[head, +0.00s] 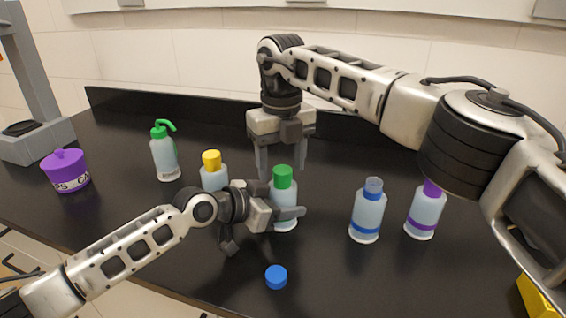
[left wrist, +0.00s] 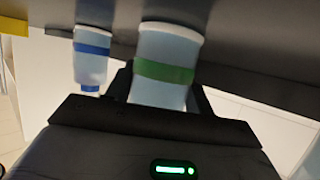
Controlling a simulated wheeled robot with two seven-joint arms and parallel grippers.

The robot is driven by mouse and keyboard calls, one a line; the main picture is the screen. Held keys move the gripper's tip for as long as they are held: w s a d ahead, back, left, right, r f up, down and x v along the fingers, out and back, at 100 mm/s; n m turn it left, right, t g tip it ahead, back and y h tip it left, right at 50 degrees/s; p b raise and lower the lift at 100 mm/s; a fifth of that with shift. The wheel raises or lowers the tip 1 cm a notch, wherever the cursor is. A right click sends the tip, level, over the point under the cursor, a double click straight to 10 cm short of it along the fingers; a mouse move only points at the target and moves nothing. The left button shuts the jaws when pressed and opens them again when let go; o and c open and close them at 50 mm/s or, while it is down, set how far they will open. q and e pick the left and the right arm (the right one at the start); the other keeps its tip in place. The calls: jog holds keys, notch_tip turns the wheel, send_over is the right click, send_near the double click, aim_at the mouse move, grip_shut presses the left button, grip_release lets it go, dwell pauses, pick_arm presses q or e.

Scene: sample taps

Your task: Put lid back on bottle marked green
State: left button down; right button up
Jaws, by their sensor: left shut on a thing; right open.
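The green-marked bottle (head: 291,197) stands on the black bench with a green lid (head: 283,177) on its top; I cannot tell how firmly the lid sits. My left gripper (head: 285,212) is shut around the bottle's body from the left. In the left wrist view the bottle's green band (left wrist: 165,73) shows between the fingers, and its top is hidden. My right gripper (head: 282,165) points down from above, open, with its fingers apart on either side above the green lid.
A blue-banded bottle (head: 367,218) without a lid and a purple-capped bottle (head: 425,212) stand right. A blue lid (head: 276,277) lies in front. A yellow-capped bottle (head: 212,174), a green-spouted bottle (head: 164,156) and a purple tub (head: 65,172) stand left.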

notch_tip(320, 180, up, 7)
jog(key=shift+d+r, duration=0.1)
jog(key=shift+d, duration=0.05)
pick_arm(q)
jog(key=shift+c, duration=2.4)
grip_release()
pick_arm(e)
notch_tip(320, 180, down, 2)
jog(key=shift+f+b, duration=0.1)
jog(key=shift+b, duration=0.9)
pick_arm(q)
jog(key=v, duration=1.6)
jog(key=shift+d, duration=0.1)
